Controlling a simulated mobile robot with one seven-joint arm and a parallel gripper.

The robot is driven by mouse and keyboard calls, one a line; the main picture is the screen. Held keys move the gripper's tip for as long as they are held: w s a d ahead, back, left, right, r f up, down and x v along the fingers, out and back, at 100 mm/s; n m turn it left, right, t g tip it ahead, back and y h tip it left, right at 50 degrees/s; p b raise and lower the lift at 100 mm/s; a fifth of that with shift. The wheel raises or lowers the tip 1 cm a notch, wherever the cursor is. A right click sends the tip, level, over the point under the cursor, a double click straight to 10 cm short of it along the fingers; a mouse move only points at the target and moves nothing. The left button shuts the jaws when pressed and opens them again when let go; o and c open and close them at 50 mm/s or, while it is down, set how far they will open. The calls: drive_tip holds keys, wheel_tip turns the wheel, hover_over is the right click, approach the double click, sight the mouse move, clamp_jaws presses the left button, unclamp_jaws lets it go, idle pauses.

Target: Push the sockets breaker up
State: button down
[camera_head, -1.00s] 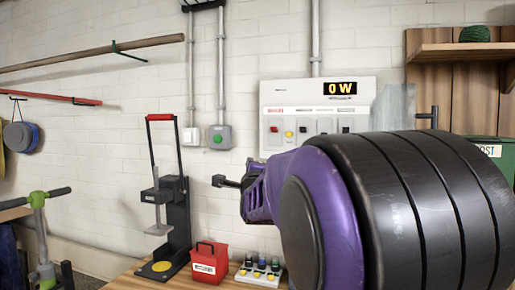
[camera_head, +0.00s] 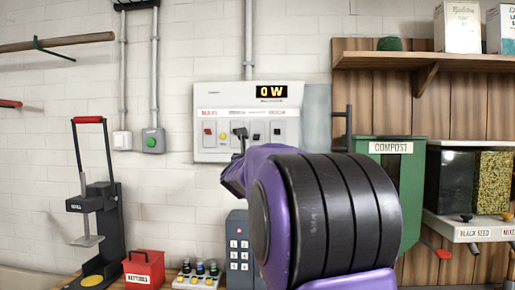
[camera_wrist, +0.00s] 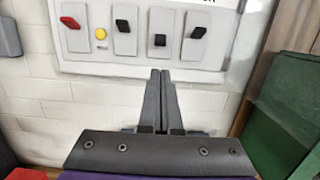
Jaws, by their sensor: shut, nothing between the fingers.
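The white breaker panel (camera_head: 212,152) hangs on the brick wall, its display reading 0 W; it also shows in the wrist view (camera_wrist: 140,68). It carries a red switch (camera_wrist: 70,22), a yellow button (camera_wrist: 100,34) and black switches at left (camera_wrist: 122,26), middle (camera_wrist: 160,40) and right (camera_wrist: 198,32). The middle black lever sits low on its plate; the left one sits high. The labels are unreadable, so I cannot tell which is the sockets breaker. My gripper (camera_wrist: 160,73) is shut and empty, its tips in line below the middle switch in the wrist view. Contact is not visible.
A green compost bin (camera_head: 413,185) and wooden shelf (camera_head: 390,62) stand right of the panel. Below are a grey keypad box (camera_head: 238,250), a red batteries box (camera_head: 144,268) and a black press (camera_head: 110,225). A grey box with green button (camera_head: 153,141) is on the wall at left.

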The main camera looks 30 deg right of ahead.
sight(256, 137)
drive_tip(key=p+x, duration=0.3)
drive_tip(key=x, duration=0.7)
drive_tip(key=shift+p, duration=0.4)
drive_tip(key=shift+s+a+r+b, duration=0.2)
drive_tip(key=shift+a+r+b, duration=0.1)
drive_tip(key=shift+b, duration=0.4)
idle(0.3)
drive_tip(key=shift+s+r+b, duration=0.15)
drive_tip(key=shift+r+b, duration=0.1)
drive_tip(key=shift+b, duration=0.05)
drive_tip(key=shift+s+a+r, duration=0.1)
drive_tip(key=shift+r, duration=0.45)
